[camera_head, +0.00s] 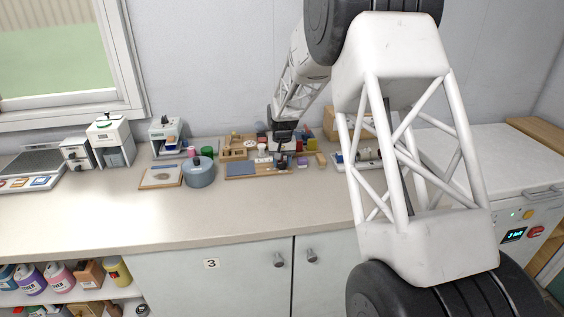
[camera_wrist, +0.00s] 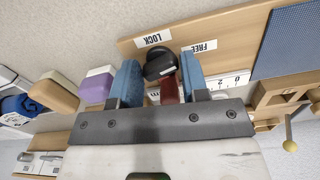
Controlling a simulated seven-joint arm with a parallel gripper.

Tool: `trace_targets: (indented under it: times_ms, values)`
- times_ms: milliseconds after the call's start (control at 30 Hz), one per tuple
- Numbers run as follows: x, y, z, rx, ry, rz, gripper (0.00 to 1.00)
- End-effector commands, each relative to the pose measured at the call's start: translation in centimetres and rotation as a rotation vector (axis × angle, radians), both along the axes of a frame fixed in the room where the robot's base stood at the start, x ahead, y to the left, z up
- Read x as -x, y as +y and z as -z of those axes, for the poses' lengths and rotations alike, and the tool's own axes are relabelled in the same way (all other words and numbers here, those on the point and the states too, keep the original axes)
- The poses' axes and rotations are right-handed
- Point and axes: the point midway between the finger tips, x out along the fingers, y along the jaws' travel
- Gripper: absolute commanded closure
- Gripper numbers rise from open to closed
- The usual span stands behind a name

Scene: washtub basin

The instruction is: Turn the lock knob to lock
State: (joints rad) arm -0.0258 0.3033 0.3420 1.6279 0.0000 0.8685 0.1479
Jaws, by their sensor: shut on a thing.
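The lock knob (camera_wrist: 160,66) is a round black knob with a dark red part (camera_wrist: 169,90) beside it, on a wooden board (camera_wrist: 222,27). A LOCK label (camera_wrist: 154,39) and a FREE label (camera_wrist: 199,47) are on the board next to it. The labels appear upside down. My gripper (camera_wrist: 160,76) has its two blue fingers on either side of the knob and is shut on it. The knob leans nearer the LOCK label. In the head view my gripper (camera_head: 283,155) is low over the crowded counter and the knob is too small to make out.
In the wrist view, a purple block (camera_wrist: 97,86) and a tan block (camera_wrist: 55,92) stand left of the fingers, and a blue pad (camera_wrist: 292,47) lies at right. In the head view, a blue-grey pot (camera_head: 199,173) stands left of my gripper. The front counter (camera_head: 130,215) is clear.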

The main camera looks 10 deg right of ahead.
Motion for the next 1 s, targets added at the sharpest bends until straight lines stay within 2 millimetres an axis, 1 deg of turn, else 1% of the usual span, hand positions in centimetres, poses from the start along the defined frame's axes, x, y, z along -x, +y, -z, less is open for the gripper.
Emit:
trace_targets:
  times_ms: [167,500,867,900,967,1000]
  values:
    - [-0.01,0.0,-0.05,0.0,-0.001,-0.056,0.82]
    - [-0.03,0.0,-0.04,0.0,-0.001,-0.241,0.82]
    - [-0.03,0.0,-0.05,0.0,-0.001,-0.26,0.82]
    - [-0.04,0.0,-0.05,0.0,-0.001,-0.259,0.53]
    - [-0.03,0.0,-0.04,0.0,-0.001,-0.259,0.43]
    - [-0.03,0.0,-0.04,0.0,-0.001,-0.259,0.37]
